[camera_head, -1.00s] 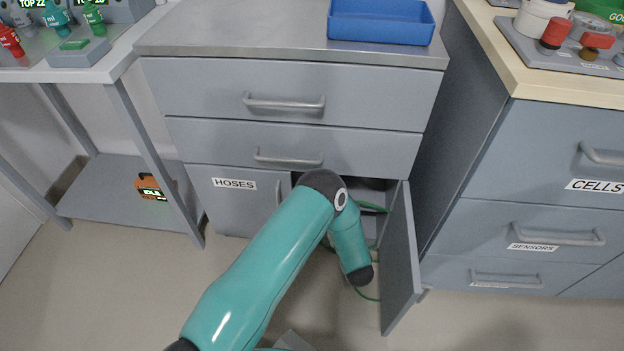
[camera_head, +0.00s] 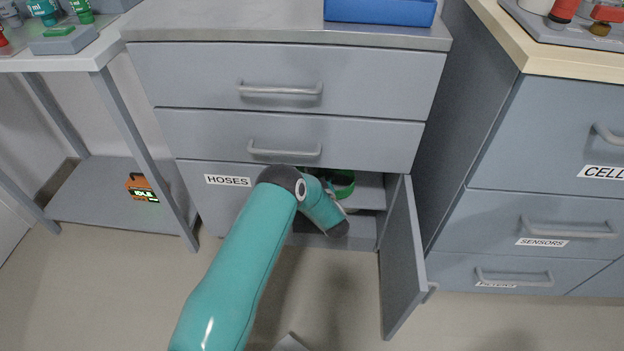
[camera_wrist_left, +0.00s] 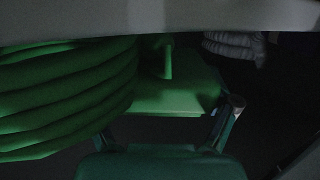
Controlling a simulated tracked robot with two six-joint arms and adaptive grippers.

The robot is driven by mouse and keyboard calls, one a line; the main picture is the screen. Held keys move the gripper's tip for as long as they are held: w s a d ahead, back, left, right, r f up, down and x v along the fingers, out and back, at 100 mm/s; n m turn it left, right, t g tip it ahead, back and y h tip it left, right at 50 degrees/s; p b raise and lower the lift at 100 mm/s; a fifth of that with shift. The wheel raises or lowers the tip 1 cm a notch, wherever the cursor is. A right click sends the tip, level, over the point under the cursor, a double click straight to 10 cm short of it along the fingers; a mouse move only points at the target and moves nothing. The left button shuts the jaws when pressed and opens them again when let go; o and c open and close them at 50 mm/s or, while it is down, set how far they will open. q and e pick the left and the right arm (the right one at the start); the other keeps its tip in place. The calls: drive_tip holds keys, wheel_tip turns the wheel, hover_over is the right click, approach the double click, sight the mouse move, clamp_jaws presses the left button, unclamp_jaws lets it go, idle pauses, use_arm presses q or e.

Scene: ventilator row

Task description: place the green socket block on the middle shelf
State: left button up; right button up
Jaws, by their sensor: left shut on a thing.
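My left arm reaches into the open lower cabinet. Its gripper is mostly hidden there in the head view; the left wrist view shows my left gripper (camera_wrist_left: 170,125) shut on a flat green block with a short upright post, which I take as the green socket block (camera_wrist_left: 178,98). A coiled green hose (camera_wrist_left: 60,95) is close beside the block on the left; whether they touch is unclear. Green also shows in the head view (camera_head: 343,184) in the opening, above a grey cabinet shelf (camera_head: 370,195). My right gripper is not in view.
The cabinet door (camera_head: 402,262) stands open on the right of the opening. Closed drawers (camera_head: 285,135) are above. A grey coil (camera_wrist_left: 236,46) lies farther back inside. A blue tray (camera_head: 380,10) is on top. The floor in front is mostly clear.

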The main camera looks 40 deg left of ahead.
use_arm(q)
drive_tip(key=shift+f, duration=0.4)
drive_tip(key=o, duration=1.3)
drive_tip(key=shift+f, duration=0.2)
drive_tip(key=shift+r, duration=0.1)
